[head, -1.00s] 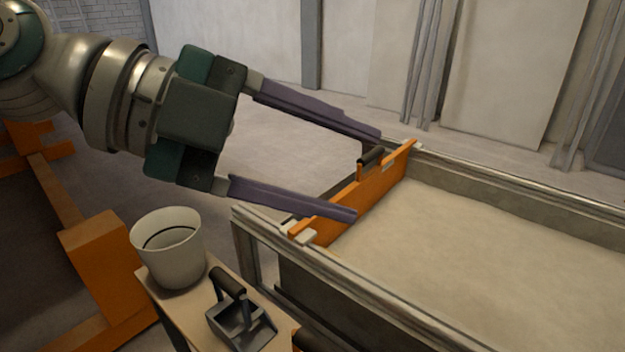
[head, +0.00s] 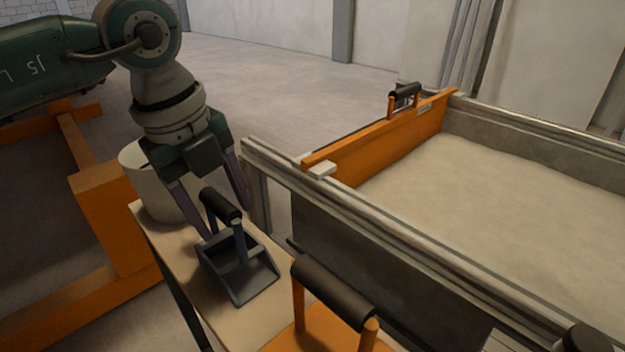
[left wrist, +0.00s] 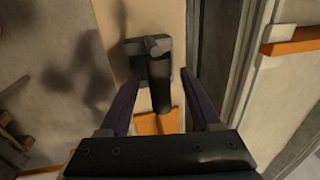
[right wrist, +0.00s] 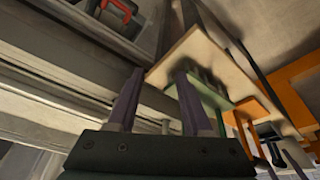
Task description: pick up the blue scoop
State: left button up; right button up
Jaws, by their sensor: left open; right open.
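The scoop (head: 238,270), dark blue-grey with a black grip, sits on a narrow wooden shelf (head: 155,240) beside the sandbed in the head view. My left gripper (head: 226,222) is open and points down at the scoop's grip from the far side. In the left wrist view, the scoop (left wrist: 134,48) lies ahead and its grip shows between the open fingers (left wrist: 160,74), with no visible hold on it. My right gripper (right wrist: 160,73) is open and empty in its own wrist view; it does not show in the head view.
A white bucket (head: 140,168) stands behind my left gripper. An orange tool with a black handle (head: 334,290) is in front of the scoop. The sandbed's metal rail (head: 400,235) runs close to the shelf's right. An orange board (head: 390,143) spans the sandbed's end.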

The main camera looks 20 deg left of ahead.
aim_at(230, 239)
pick_arm(q)
jog(key=shift+w+d+f, duration=0.1)
jog(key=shift+w+f, duration=0.05)
jog(key=shift+f, duration=0.6)
jog(key=shift+w+d+f, duration=0.1)
jog(key=shift+f, duration=0.65)
grip_shut()
